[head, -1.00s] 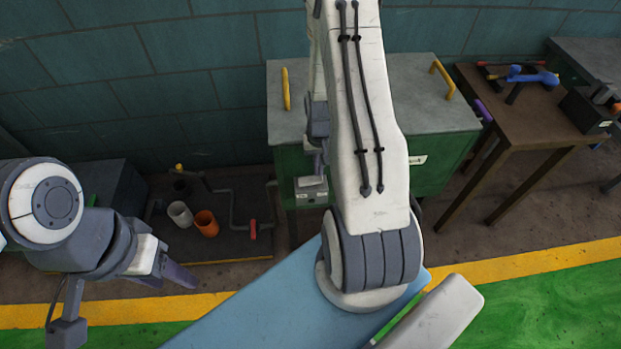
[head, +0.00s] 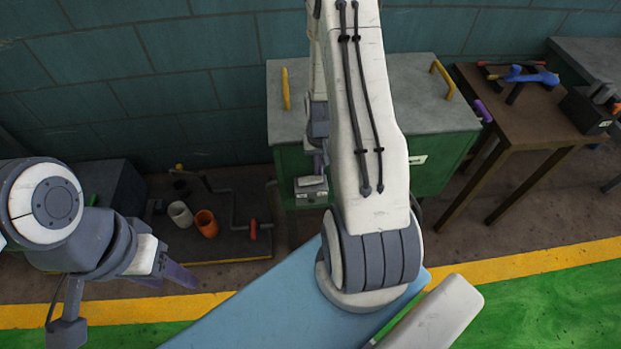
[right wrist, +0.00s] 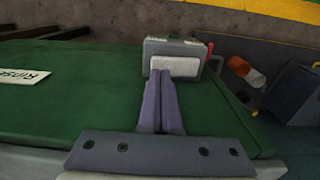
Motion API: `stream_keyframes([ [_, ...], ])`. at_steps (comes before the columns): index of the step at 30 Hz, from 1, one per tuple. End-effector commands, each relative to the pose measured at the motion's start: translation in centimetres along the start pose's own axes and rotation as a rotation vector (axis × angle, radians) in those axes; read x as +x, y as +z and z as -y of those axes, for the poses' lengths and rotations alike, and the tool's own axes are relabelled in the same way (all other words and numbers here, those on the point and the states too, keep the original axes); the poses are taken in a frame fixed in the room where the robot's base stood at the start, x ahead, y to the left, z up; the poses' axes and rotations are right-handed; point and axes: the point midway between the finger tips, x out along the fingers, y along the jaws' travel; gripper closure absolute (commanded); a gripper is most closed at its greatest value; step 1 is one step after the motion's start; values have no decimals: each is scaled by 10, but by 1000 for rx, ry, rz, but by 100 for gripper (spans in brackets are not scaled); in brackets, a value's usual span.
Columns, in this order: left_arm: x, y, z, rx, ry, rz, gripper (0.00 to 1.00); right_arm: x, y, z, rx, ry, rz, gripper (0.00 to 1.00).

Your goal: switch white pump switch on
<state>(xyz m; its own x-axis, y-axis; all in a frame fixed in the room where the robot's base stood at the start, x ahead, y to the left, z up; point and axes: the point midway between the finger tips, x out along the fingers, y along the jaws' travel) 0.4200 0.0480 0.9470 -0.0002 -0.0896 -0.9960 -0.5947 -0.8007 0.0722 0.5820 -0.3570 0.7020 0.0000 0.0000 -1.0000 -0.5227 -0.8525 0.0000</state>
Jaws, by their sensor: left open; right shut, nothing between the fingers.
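The white pump switch (right wrist: 174,67) is a pale plate on a grey box fixed to the green cabinet's front. It also shows in the head view (head: 311,183), low beside my right arm. My right gripper (right wrist: 161,76) is shut and empty, its purple fingertips at the plate's near edge in the right wrist view; I cannot tell whether they touch it. In the head view my right gripper (head: 319,160) is partly hidden by my arm, just above the switch box. My left gripper (head: 178,276) is open and empty at lower left, away from the cabinet.
The green cabinet (head: 437,165) has a grey top with yellow handles. A floor tray with pipes, a white cup (head: 180,214) and an orange cup (head: 206,223) stands left of it. A brown table (head: 510,115) with tools stands at right.

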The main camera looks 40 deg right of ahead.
Motion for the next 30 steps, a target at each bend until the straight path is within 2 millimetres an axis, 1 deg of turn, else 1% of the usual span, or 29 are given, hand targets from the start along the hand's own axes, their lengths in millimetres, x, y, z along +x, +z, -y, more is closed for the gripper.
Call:
stream_keyframes([
  [30, 11, 1, 1, 0, 0, 0, 48, 16, 0, 0, 0, 0, 1, 100],
])
